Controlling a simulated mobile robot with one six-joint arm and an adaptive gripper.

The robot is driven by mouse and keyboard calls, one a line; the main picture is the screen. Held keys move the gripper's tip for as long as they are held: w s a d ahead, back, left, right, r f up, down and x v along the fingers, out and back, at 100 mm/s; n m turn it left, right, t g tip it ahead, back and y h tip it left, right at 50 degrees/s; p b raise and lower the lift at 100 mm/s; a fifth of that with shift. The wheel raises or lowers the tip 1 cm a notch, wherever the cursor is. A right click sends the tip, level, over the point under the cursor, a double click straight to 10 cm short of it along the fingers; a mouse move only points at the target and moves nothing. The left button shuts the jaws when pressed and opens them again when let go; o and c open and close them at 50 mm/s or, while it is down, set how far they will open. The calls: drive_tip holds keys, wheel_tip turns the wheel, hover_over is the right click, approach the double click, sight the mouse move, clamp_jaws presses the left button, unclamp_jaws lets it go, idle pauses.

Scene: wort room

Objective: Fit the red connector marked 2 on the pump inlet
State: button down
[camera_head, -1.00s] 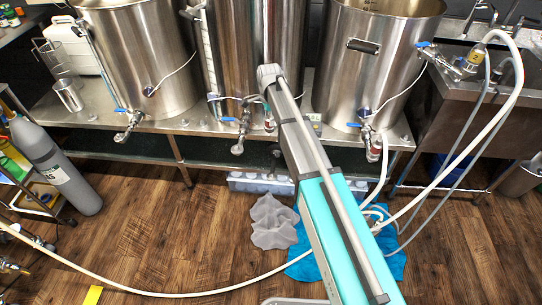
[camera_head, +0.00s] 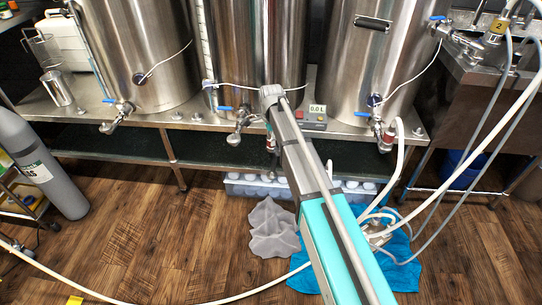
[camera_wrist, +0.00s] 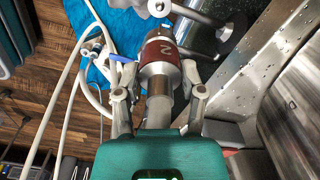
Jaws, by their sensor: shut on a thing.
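In the wrist view my gripper (camera_wrist: 158,78) is shut on the red connector marked 2 (camera_wrist: 158,51), a metal piece with a dark red band. In the head view, the metal pump (camera_head: 377,234) sits among hoses on a blue cloth (camera_head: 402,270). The pump inlet is not clearly made out.
Three steel kettles (camera_head: 375,60) with taps stand on a steel bench. A grey cloth (camera_head: 272,228) and a bottle crate (camera_head: 245,184) are on or near the floor. White hoses (camera_head: 470,165) cross at right.

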drive_tip(key=shift+d+f+b, duration=0.1)
drive_tip(key=shift+f+b, duration=1.95)
drive_tip(key=shift+f, duration=0.55)
wheel_tip(320, 180, down, 7)
drive_tip(key=b, duration=0.7)
drive_tip(key=shift+f+b, duration=1.4)
drive_tip(key=shift+c, duration=0.6)
unclamp_jaws()
drive_tip(key=shift+r, duration=0.1)
